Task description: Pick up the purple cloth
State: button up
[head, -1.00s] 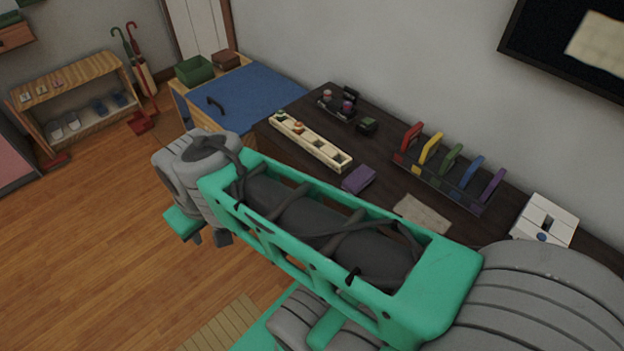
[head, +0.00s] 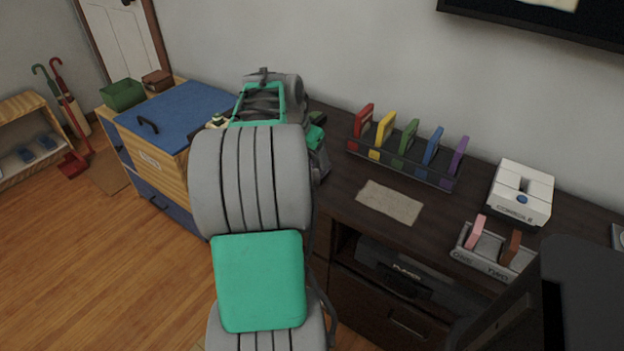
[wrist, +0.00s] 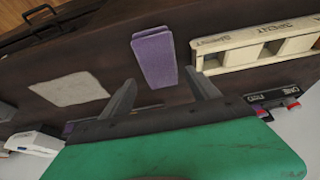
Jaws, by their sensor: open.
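The purple cloth (wrist: 154,57) is a small folded rectangle lying on the dark cabinet top in the wrist view. In the head view my arm hides it. My gripper (wrist: 162,92) is open and empty. Its two fingers point toward the cloth from the lower side of the wrist picture, with the cloth's near end close to the gap between them. I cannot tell how high the fingers are above the top. My gripper is mostly hidden behind my arm in the head view.
A beige cloth (head: 389,202) lies on the cabinet top, also in the wrist view (wrist: 69,89). A cream compartment tray (wrist: 256,47) is close beside the purple cloth. A rack of coloured slabs (head: 405,160) stands along the wall. A white box (head: 521,193) is to the right.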

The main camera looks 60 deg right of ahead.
aim_at(314, 167)
jog(key=x, duration=0.5)
jog(key=shift+a+b, duration=0.15)
jog(key=shift+b, duration=0.2)
jog(key=shift+f, duration=0.2)
jog(key=shift+c, duration=0.3)
jog(key=c, duration=1.1)
jog(key=shift+o, duration=0.2)
jog(key=shift+r, duration=0.15)
